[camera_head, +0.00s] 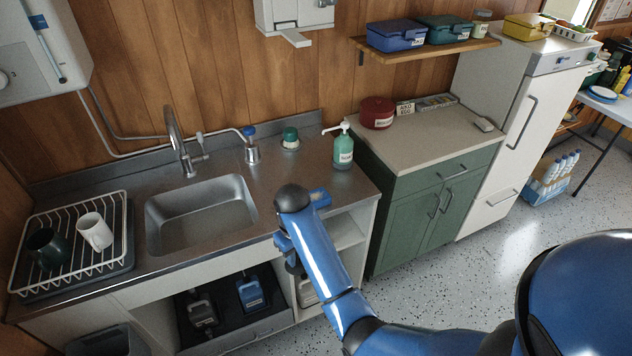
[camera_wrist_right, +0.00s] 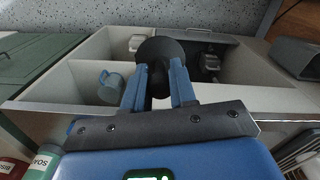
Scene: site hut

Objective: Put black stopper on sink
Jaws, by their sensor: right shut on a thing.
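The black stopper (camera_wrist_right: 160,58) is a round dark piece held between the two blue fingers of my right gripper (camera_wrist_right: 158,88) in the right wrist view. In the head view my right gripper (camera_head: 289,252) is at the front edge of the counter, right of the sink, and a dark piece at its tips is small and partly hidden. The steel sink (camera_head: 200,214) is an empty rectangular basin set in the counter, left of this gripper. My left gripper is not in view.
A soap bottle (camera_head: 343,150) and a green-capped jar (camera_head: 290,138) stand behind the arm. The faucet (camera_head: 180,145) rises behind the sink. A dish rack (camera_head: 117,198) with two mugs is left of it.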

